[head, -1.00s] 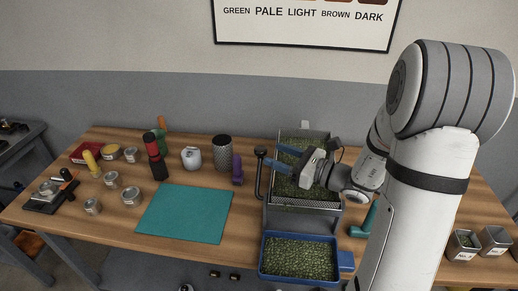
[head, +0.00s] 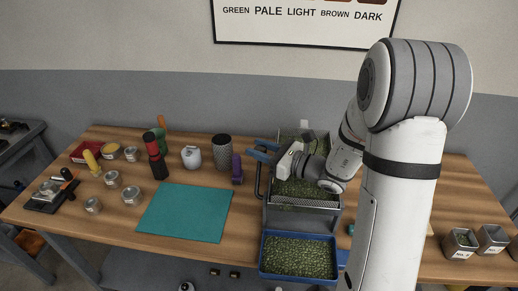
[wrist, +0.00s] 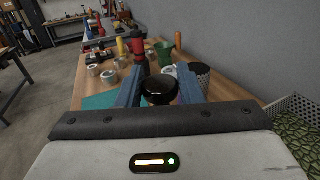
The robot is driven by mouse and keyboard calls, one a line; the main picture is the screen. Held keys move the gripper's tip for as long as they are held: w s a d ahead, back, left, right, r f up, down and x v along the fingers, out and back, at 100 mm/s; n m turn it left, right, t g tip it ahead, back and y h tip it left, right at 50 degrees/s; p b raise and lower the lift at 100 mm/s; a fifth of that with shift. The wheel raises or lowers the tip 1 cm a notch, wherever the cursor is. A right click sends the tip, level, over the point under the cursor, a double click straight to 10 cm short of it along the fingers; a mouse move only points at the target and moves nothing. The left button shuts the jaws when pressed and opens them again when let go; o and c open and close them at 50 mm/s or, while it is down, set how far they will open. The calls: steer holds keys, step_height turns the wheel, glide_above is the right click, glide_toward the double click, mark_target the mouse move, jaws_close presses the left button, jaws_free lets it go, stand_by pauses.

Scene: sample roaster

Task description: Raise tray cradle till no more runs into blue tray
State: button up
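The tray cradle (head: 302,202) is a grey metal tray with perforated walls, holding green beans, at the right-centre of the bench; its front end shows low in the head view. A dark lever (head: 258,184) rises along its left side. Its round black knob (wrist: 160,90) shows between my fingers in the wrist view. My gripper (head: 259,150) is open, with one blue finger on each side of the knob; contact cannot be told. In the head view the fingers hide the knob. The blue tray (head: 298,235) sits below the cradle's front, filled with green beans.
A purple-handled tool (head: 237,168) and a dark mesh cup (head: 222,151) stand left of the lever. A teal mat (head: 185,213) lies farther left, clear on top. Labelled metal tins (head: 461,243) stand at the right. A grey wall is behind.

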jaws_close()
steer(key=shift+a, duration=0.2)
steer(key=shift+d, duration=0.2)
